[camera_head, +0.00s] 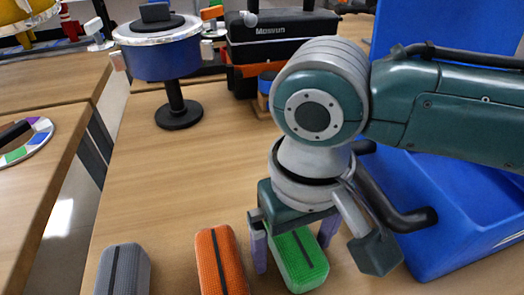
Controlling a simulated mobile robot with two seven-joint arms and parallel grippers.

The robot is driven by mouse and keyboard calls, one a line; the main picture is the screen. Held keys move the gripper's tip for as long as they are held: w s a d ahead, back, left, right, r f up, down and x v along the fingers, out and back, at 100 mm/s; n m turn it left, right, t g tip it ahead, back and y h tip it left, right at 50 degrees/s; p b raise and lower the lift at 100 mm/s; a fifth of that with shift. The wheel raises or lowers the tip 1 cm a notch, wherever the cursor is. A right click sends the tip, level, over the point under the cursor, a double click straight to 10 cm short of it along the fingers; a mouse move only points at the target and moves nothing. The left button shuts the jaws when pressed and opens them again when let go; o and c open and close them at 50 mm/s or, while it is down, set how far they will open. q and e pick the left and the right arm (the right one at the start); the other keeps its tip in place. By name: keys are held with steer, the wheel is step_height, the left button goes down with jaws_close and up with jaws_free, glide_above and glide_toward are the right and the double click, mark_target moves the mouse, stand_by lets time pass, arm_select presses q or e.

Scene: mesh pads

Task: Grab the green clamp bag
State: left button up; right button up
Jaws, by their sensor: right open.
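The green clamp bag (300,262) is a rounded mesh block with a dark stripe along its top. It lies on the wooden table at the bottom centre. My right gripper (292,252) points down over it, with one purple finger to the left of the bag and the other at its upper right. The jaws are open around the bag, and the gripper body hides its far end. I cannot tell whether the fingers touch it. My left gripper is not in view.
An orange bag (220,262) lies just left of the green one, and a grey bag (123,270) lies farther left. A blue bin (455,225) stands close on the right. A blue pot on a black stand (160,55) and a black toolbox (275,35) stand at the back.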

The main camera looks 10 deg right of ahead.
jaws_close()
stand_by(0.8)
